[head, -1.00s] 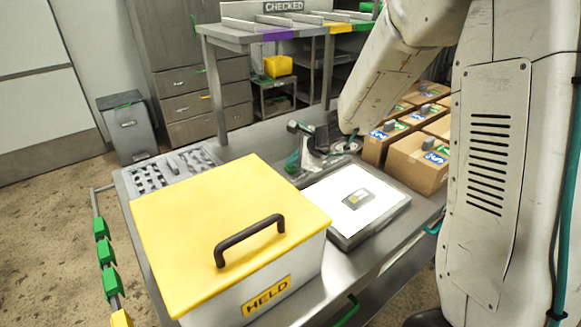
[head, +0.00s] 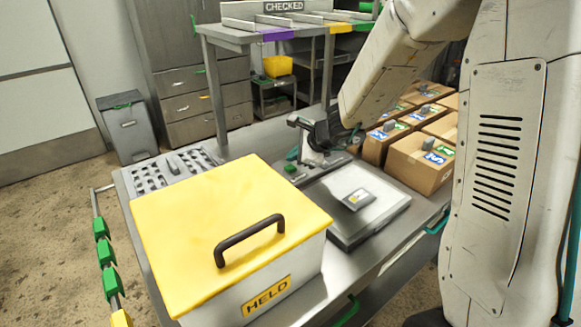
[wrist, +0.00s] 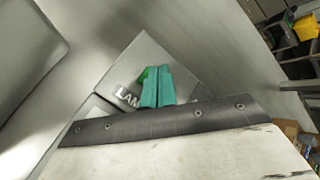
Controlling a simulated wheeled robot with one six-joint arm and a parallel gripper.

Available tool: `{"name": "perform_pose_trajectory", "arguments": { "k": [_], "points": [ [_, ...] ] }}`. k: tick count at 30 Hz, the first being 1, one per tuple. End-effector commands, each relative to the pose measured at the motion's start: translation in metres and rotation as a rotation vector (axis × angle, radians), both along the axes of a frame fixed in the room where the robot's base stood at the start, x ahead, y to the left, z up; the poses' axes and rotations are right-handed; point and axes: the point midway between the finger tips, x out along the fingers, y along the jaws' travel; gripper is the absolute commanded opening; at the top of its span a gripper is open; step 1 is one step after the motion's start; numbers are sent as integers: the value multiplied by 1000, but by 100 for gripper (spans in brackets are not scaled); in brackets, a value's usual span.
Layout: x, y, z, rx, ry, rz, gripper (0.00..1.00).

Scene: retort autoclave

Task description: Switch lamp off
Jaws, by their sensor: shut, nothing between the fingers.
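Behind the panel is a grey control block with a green part (head: 290,169). In the wrist view, a grey plate lettered "LAM…" (wrist: 126,97) shows, its last letters hidden by my gripper (wrist: 156,78). The teal fingers are shut and empty, over the plate beside a green part (wrist: 147,74). Whether they touch it, I cannot tell. In the head view my gripper (head: 293,154) is partly hidden.
A yellow-lidded box marked HELD (head: 230,230) with a black handle stands at the front left. A grey slotted tray (head: 170,170) lies behind it. Cardboard boxes (head: 420,158) stand at the right, close to my arm. A table marked CHECKED (head: 283,6) is at the back.

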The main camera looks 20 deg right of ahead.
Motion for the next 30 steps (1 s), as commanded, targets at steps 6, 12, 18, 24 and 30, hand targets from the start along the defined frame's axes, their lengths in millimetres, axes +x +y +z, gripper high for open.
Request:
{"name": "perform_pose_trajectory", "arguments": {
  "k": [6,12,18,24,30],
  "points": [
    [0,0,3,-1,-2,1,0],
    [0,0,22,0,-4,2,0],
    [1,0,42,0,-4,2,0],
    [0,0,57,0,-1,2,0],
    [0,0,60,0,1,1,0]
  ]
}}
